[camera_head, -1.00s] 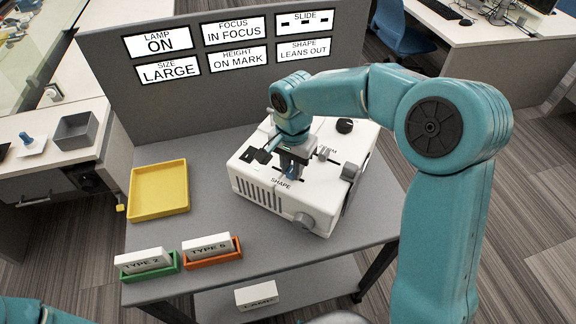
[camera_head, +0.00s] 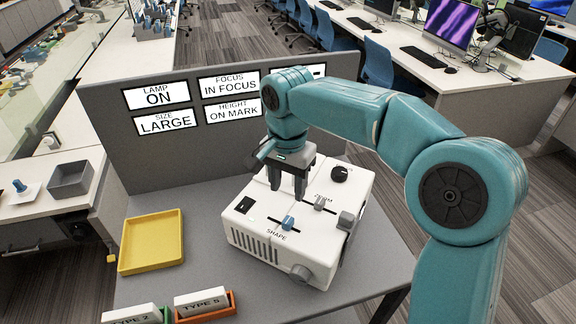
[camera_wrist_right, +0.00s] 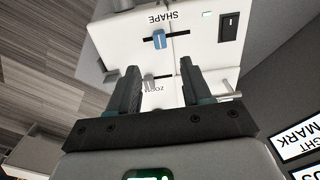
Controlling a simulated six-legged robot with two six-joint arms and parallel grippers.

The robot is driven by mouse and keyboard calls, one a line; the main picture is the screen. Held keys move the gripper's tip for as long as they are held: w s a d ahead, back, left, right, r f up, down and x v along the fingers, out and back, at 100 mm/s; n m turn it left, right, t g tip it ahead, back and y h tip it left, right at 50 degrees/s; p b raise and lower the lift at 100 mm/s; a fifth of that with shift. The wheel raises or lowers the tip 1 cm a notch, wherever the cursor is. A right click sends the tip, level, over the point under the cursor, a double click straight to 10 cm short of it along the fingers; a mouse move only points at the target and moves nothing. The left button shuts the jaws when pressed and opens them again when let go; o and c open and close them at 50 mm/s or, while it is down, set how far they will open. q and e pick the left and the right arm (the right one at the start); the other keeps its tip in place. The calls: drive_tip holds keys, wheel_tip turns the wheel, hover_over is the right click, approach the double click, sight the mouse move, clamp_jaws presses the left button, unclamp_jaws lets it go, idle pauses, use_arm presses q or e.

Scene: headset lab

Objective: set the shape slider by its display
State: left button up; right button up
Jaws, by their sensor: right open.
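The white instrument box (camera_head: 275,240) stands on the grey bench. Its shape slider has a blue knob (camera_head: 288,222) in a dark slot above the word SHAPE; the knob also shows in the right wrist view (camera_wrist_right: 159,39). My right gripper (camera_head: 287,194) is open above the box, behind the blue knob and apart from it. In the right wrist view its two fingers (camera_wrist_right: 158,82) stand apart with nothing gripped between them. The SHAPE display is hidden behind my right arm now; it read LEANS OUT a second ago. My left gripper is not in view.
The box also has a grey zoom slider (camera_head: 319,203), a black knob (camera_head: 340,174), a black switch (camera_head: 244,205) and a grey side knob (camera_head: 301,272). Displays on the panel (camera_head: 190,150) read LAMP ON, SIZE LARGE, FOCUS IN FOCUS, HEIGHT ON MARK. A yellow tray (camera_head: 151,242) lies left.

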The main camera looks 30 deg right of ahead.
wheel_tip(320, 180, up, 5)
drive_tip(key=shift+r, duration=0.2)
drive_tip(key=shift+s, duration=0.1)
idle(0.5)
